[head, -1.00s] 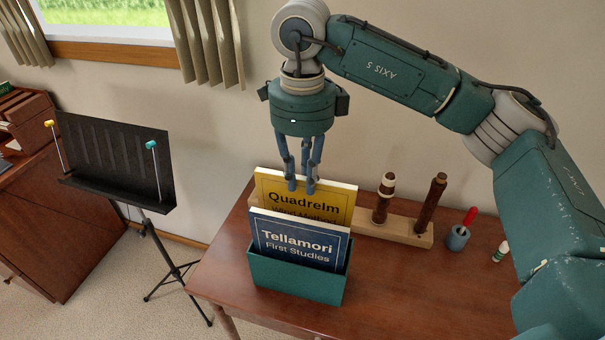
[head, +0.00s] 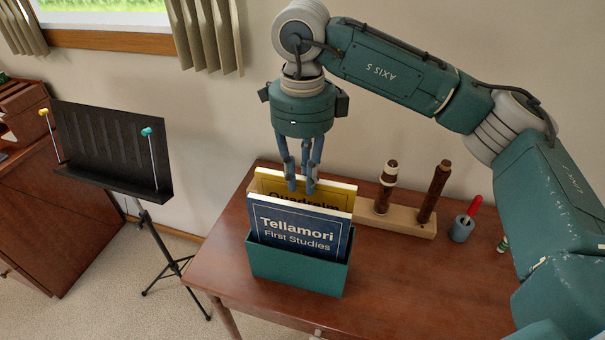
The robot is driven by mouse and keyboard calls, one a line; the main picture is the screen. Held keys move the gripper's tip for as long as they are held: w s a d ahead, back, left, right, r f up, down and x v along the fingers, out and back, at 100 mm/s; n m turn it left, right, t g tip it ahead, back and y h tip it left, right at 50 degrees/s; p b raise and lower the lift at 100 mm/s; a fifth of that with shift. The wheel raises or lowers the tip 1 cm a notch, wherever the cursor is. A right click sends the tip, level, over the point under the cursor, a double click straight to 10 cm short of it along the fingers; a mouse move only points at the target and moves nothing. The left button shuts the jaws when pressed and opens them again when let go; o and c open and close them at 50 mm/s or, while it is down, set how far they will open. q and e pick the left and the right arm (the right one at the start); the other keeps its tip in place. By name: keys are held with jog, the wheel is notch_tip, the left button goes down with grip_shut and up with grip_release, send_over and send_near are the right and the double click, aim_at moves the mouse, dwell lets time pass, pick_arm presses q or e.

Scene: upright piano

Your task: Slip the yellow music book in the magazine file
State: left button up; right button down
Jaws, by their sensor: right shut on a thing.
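The yellow music book (head: 336,191), titled Quadrelm, stands upright behind the blue Tellamori book (head: 300,230). Only its upper strip shows above the blue book; its lower part is hidden. The green magazine file (head: 297,270) stands on the table, with the blue book upright in it. My right gripper (head: 301,188) points down, shut on the top edge of the yellow book. I cannot see how deep the yellow book's bottom edge sits in the file. My left gripper is not in view.
A wooden stand (head: 400,222) with two dark woodwind pieces is close behind the file to the right. A grey cup (head: 461,230) with a red-handled tool is farther right. A black music stand (head: 112,150) is left of the table. The table's front right is clear.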

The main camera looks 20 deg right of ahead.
jog(key=shift+f+b, duration=0.6)
jog(key=shift+f, duration=0.3)
jog(key=c, duration=1.5)
grip_release()
notch_tip(320, 180, up, 12)
jog(key=shift+r, duration=0.1)
jog(key=shift+s, duration=0.1)
